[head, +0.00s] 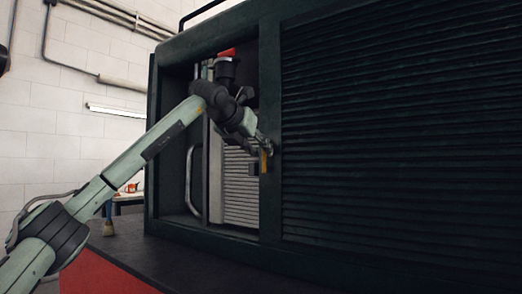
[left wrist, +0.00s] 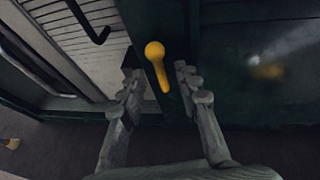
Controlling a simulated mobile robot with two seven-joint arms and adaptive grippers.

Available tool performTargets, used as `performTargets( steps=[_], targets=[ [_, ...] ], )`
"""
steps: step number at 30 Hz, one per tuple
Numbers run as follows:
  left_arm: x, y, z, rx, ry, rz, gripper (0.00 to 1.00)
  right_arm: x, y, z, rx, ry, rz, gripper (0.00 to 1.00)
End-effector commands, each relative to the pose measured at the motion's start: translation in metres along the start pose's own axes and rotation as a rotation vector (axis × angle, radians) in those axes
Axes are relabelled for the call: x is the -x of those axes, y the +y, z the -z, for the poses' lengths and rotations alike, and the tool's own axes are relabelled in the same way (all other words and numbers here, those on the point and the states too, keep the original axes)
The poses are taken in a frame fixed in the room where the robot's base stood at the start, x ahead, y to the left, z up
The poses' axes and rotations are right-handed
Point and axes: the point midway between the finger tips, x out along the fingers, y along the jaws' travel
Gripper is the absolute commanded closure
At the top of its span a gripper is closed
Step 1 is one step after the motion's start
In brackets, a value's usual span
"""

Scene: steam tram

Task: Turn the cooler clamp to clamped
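The cooler clamp shows as a yellow handle with a round knob end (left wrist: 156,66) in the left wrist view. It is mounted on the dark green post (left wrist: 150,22) and lies slightly tilted. In the head view a small yellow strip of the clamp (head: 264,161) shows at the post beside the open bay. My left gripper (head: 261,144) is close to it. In the left wrist view its two fingers are spread, one on each side of the handle, with gaps visible. Whether the fingertips reach around the handle's depth is unclear. My right gripper is out of view.
The open bay holds a pale ribbed cooler unit (head: 241,190) and a bent grey handle (head: 190,185). A dark louvred panel (head: 400,130) fills the right. A red-topped black part (head: 228,54) is above my wrist. A dark ledge (head: 190,262) runs below.

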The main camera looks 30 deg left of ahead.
Motion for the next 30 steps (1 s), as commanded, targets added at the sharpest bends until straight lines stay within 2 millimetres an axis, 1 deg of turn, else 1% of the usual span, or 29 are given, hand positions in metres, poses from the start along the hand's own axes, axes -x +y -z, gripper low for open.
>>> performTargets(
  steps=[1,3,6,14,22,30],
  targets=[
    [-0.006,0.0,-0.001,0.0,0.002,-0.001,0.67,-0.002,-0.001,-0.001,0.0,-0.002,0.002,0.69],
    [-0.013,0.0,-0.001,0.001,0.001,-0.001,0.67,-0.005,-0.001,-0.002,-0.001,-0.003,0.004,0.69],
    [-0.018,0.0,-0.001,0.001,0.0,-0.001,0.67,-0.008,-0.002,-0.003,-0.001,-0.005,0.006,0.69],
    [-0.02,0.0,0.0,0.0,-0.001,-0.001,0.67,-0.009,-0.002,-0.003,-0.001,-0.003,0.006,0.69],
    [-0.02,0.0,0.0,0.001,-0.001,0.0,1.0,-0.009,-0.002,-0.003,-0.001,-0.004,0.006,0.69],
    [-0.019,0.0,0.0,0.001,0.0,-0.001,1.0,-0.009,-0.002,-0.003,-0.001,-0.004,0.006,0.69]
  ],
)
